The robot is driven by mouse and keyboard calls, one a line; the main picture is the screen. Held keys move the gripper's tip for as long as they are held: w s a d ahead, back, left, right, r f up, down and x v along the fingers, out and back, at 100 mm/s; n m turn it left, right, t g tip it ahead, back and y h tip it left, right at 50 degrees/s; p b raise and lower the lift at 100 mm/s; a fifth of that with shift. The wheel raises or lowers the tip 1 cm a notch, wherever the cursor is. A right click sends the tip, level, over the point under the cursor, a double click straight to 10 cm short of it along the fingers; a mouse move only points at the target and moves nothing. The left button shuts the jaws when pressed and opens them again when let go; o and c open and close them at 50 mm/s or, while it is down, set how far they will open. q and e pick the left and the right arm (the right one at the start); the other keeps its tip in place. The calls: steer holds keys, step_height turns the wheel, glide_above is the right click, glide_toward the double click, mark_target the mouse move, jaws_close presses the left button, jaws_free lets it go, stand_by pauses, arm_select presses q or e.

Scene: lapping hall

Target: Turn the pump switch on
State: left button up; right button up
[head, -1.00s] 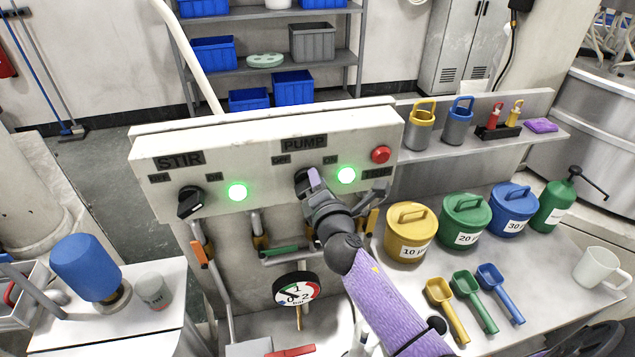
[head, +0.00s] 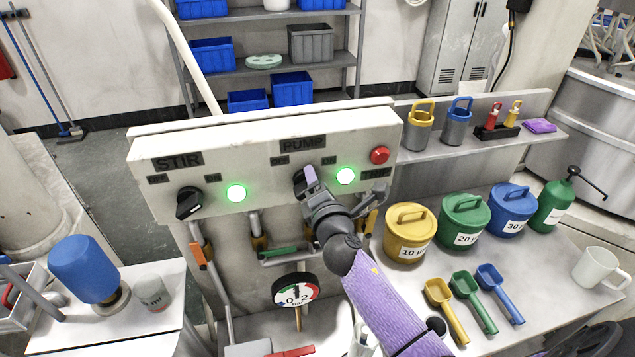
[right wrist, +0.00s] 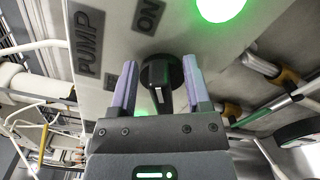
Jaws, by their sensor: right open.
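The control panel (head: 255,150) carries a PUMP label (head: 303,144) above a black rotary pump switch (head: 299,183). The green pump light (head: 345,176) beside it is lit. My right gripper (head: 312,187) is at the pump switch and partly hides it. In the right wrist view, its two purple-grey fingers (right wrist: 160,85) are open on either side of the black knob (right wrist: 158,72). A gap shows beside the knob's grip bar, and I cannot tell whether either finger touches it. My left gripper is not in view.
The stir switch (head: 189,203) and its lit green light (head: 236,193) are on the panel's left. A red button (head: 379,155) is at its right. A pressure gauge (head: 296,290) and pipes hang below. Lidded tubs, such as the yellow one (head: 410,240), stand right of my forearm.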

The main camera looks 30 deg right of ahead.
steer(key=v, duration=1)
steer(key=shift+f, duration=0.1)
steer(key=s+a+f+m+g+y+b, duration=0.1)
steer(key=s+f+m+g+b, duration=0.25)
steer(key=f, duration=0.95)
steer(key=s+a+f+m+g+y+b, duration=0.1)
steer(key=s+f+m+g+b, duration=0.3)
steer(key=f, duration=0.9)
steer(key=s+f+m+g+y+b, duration=0.15)
steer(key=f+b, duration=0.35)
steer(key=f, duration=0.8)
steer(key=s+a+f+m+g+b, duration=0.2)
steer(key=s+f+m+g+b, duration=0.5)
steer(key=s+f, duration=1.5)
steer(key=s+m+y+b, duration=0.1)
steer(key=s+m+b, duration=0.1)
steer(key=s, duration=0.2)
steer(key=shift+s+f+g+b, duration=0.2)
steer(key=shift+g+b, duration=0.1)
steer(key=shift+g, duration=0.1)
